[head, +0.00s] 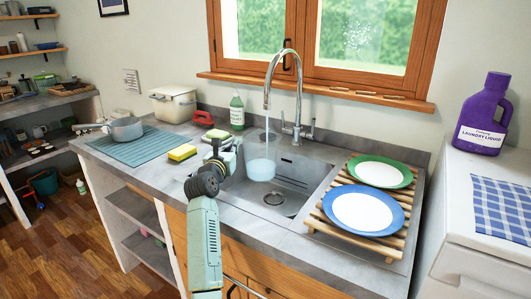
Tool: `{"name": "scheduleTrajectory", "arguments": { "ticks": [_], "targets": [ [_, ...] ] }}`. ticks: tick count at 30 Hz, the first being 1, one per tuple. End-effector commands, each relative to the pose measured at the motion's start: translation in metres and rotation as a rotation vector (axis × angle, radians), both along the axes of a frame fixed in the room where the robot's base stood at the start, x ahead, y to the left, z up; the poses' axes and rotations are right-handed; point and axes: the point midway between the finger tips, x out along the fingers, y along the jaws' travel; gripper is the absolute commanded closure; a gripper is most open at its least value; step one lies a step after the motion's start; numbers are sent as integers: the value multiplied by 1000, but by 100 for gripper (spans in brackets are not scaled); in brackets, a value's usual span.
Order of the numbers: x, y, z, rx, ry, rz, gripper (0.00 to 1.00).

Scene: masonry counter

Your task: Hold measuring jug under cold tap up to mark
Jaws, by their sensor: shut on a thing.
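The measuring jug (262,163) is held in the sink below the spout of the chrome tap (284,85). A pale thin stream of water (267,126) falls from the spout into the jug. The lower part of the jug looks pale blue; I cannot make out the mark or the exact water level. My gripper (235,158) comes from the left side of the jug and is shut on it. My own arm and wrist hide part of the gripper and the sink's left edge. The jug looks about upright.
A wooden rack (327,218) with a green-rimmed plate (381,172) and a blue-rimmed plate (363,211) stands right of the sink. A sponge (182,153) and a soap bottle (237,111) are left and behind. The sink's right half (305,175) is clear.

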Motion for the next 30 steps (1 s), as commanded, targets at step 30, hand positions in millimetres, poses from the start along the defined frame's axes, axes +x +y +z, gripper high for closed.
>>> {"name": "scheduleTrajectory", "arguments": {
  "ticks": [30],
  "targets": [
    [-25,28,2,-2,-3,0,100]
  ]
}}
